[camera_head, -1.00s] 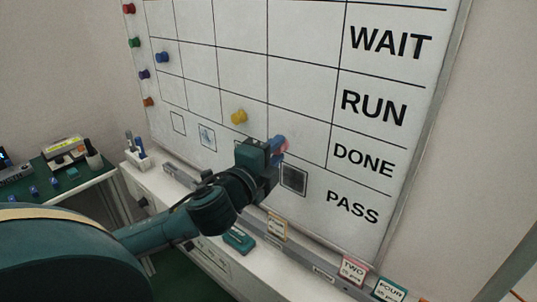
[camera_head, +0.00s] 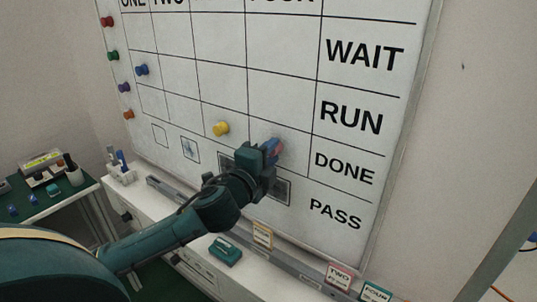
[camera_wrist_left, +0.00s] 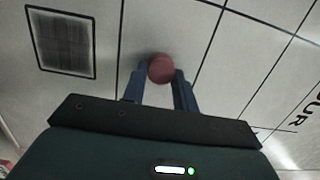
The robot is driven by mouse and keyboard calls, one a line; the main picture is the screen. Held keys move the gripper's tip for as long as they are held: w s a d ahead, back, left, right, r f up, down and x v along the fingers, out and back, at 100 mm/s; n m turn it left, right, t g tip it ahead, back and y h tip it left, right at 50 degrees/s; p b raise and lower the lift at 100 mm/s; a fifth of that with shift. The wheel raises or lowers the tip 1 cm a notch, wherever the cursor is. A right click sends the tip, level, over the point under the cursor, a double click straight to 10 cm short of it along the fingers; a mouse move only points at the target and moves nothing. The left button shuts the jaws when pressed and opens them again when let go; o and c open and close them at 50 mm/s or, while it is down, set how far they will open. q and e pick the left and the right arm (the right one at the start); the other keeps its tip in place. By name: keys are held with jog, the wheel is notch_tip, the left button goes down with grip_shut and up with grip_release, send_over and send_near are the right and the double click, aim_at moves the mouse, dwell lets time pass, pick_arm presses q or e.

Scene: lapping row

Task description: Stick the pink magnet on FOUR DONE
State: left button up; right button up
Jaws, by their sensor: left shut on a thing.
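The pink magnet (camera_wrist_left: 161,68) is between the two blue fingers of my left gripper (camera_wrist_left: 158,88), which is shut on it. In the head view the left gripper (camera_head: 272,150) is at the whiteboard (camera_head: 220,80), in the FOUR column and the DONE row. The pink magnet shows there only as a sliver (camera_head: 279,148) beside the fingers. In the left wrist view it is right before the board face, with a dark shadow around it; I cannot tell whether it touches. My right gripper is not in view.
A yellow magnet (camera_head: 221,128) is on the board left of the gripper, and a blue magnet (camera_head: 142,70) is further left. Several magnets line the left edge. Dark square patches lie low on the board.

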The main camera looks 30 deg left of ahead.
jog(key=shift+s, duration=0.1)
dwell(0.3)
pick_arm(q)
jog(key=o, duration=1)
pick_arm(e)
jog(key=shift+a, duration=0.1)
pick_arm(q)
jog(key=shift+s, duration=0.1)
jog(key=shift+s+f, duration=0.1)
jog(key=shift+s, duration=0.2)
jog(key=s+p, duration=0.1)
jog(key=s, duration=0.3)
jog(key=s+p, duration=0.1)
jog(key=s, duration=0.3)
jog(key=s+d+p, duration=0.1)
jog(key=s+p, duration=0.1)
jog(key=s, duration=0.2)
jog(key=shift+s, duration=0.15)
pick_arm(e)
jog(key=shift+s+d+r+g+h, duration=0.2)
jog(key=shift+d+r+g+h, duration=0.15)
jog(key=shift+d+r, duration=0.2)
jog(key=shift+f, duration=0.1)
